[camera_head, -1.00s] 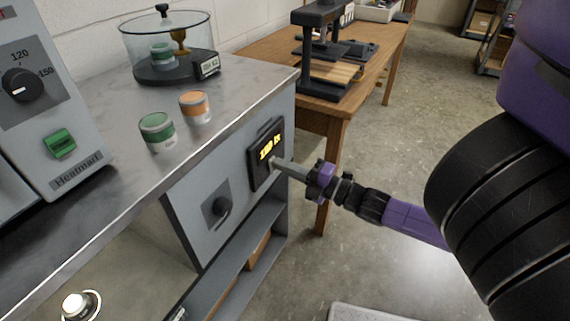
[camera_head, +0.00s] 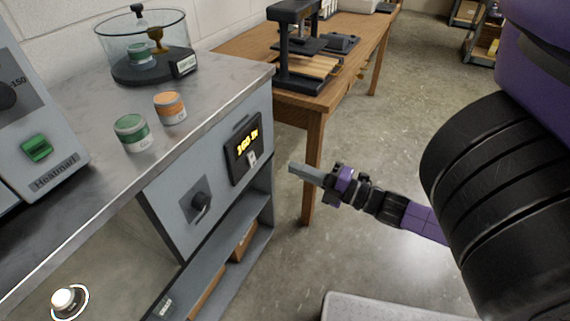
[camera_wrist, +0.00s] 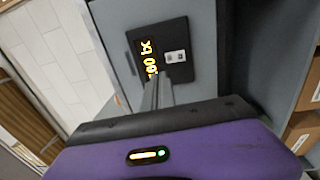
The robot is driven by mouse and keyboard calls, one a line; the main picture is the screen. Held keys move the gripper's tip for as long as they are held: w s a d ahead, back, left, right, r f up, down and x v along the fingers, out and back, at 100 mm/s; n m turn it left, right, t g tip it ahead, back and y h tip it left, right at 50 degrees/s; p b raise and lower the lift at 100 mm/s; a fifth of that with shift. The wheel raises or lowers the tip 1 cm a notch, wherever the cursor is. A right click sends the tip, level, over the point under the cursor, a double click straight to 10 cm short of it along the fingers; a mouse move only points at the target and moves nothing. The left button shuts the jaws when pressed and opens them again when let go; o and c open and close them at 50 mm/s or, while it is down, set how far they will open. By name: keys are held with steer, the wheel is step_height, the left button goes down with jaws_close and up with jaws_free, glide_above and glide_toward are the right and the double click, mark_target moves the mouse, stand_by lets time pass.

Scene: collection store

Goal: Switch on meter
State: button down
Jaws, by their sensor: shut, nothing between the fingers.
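The meter (camera_head: 243,146) is a black panel on the grey cabinet front in the head view, with a lit yellow readout. A small pale switch (camera_head: 252,158) sits below the readout. In the wrist view the meter (camera_wrist: 182,50) shows beyond the fingers, with its lit readout and the pale switch (camera_wrist: 175,57) beside it. My gripper (camera_head: 292,168) is shut and empty. Its fingertips are to the right of the meter in the head view, apart from the panel with a gap between. In the wrist view the fingers (camera_wrist: 156,93) point at the panel and cover part of the readout.
A dark knob (camera_head: 201,202) is on the cabinet front left of the meter. Green (camera_head: 131,132) and orange (camera_head: 170,107) tins and a glass-domed stand (camera_head: 150,68) are on the grey worktop. A wooden table (camera_head: 310,118) stands behind. Open floor lies to the right.

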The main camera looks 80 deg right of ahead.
steer(key=shift+s+a+r, duration=0.15)
steer(key=shift+s+a, duration=0.05)
steer(key=shift+s, duration=0.55)
steer(key=shift+s+a+r, duration=0.1)
steer(key=shift+s+a, duration=0.1)
steer(key=shift+s, duration=0.55)
steer(key=w+a+f+m+g+y, duration=0.2)
steer(key=a+m, duration=0.7)
steer(key=a, duration=0.7)
steer(key=s+a+r+m+g+y, duration=0.1)
steer(key=s+a+r+m, duration=0.15)
steer(key=a, duration=0.55)
steer(key=s+a+r+m+g+y, duration=0.15)
steer(key=a+m, duration=0.25)
steer(key=a, duration=0.5)
step_height(320, 180, up, 15)
steer(key=p, duration=1.6)
steer(key=shift+d+t, duration=0.35)
steer(key=shift+w+f, duration=0.1)
steer(key=shift+w, duration=0.05)
